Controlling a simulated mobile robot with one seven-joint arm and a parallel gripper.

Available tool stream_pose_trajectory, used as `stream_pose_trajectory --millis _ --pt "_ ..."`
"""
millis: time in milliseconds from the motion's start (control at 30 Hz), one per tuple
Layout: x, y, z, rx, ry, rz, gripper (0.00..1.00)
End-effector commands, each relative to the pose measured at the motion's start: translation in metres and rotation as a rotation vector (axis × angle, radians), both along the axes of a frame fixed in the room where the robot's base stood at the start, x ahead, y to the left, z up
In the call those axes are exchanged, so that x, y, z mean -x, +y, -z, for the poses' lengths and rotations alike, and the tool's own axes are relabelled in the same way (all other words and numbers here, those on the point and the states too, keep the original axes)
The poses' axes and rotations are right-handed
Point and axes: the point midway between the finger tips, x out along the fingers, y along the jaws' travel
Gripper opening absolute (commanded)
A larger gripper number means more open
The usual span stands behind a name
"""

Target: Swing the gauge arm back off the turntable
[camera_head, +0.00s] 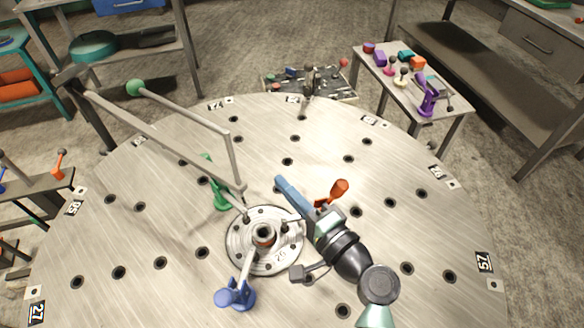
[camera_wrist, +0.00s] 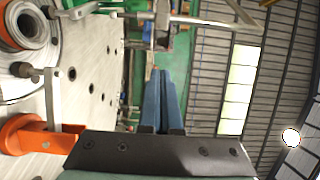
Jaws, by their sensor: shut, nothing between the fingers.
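The gauge arm (camera_head: 165,142) is a long grey bar running from a dark column (camera_head: 88,115) at the left out over the turntable (camera_head: 330,140). A thinner rod beside it carries a green ball (camera_head: 135,88) and joins an upright rod at the arm's outer end, above and left of the hub (camera_head: 263,236). The turntable is a large round metal plate with holes. My gripper (camera_head: 281,183) has blue fingers, shut and empty, right of the arm's outer end and apart from it in the picture. In the wrist view the shut fingers (camera_wrist: 164,98) point toward grey bars (camera_wrist: 180,18).
On the turntable around the hub stand a green clamp (camera_head: 218,190), a blue clamp (camera_head: 238,293) and an orange-handled clamp (camera_head: 338,190) close beside my gripper. A small table (camera_head: 440,121) with coloured parts stands at the upper right. The turntable's upper right is mostly clear.

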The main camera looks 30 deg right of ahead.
Motion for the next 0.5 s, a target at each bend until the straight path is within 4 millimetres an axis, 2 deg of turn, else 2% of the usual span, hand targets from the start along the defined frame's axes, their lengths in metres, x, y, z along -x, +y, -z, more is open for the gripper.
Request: stream_pose_trajectory --millis 100,267,500 --pt "-0.026 0.002 -0.002 0.002 -0.001 -0.003 0.00" --pt "-0.055 0.005 -0.001 0.002 0.000 -0.002 0.00" --pt "-0.042 0.032 -0.001 -0.001 0.002 0.000 0.00"
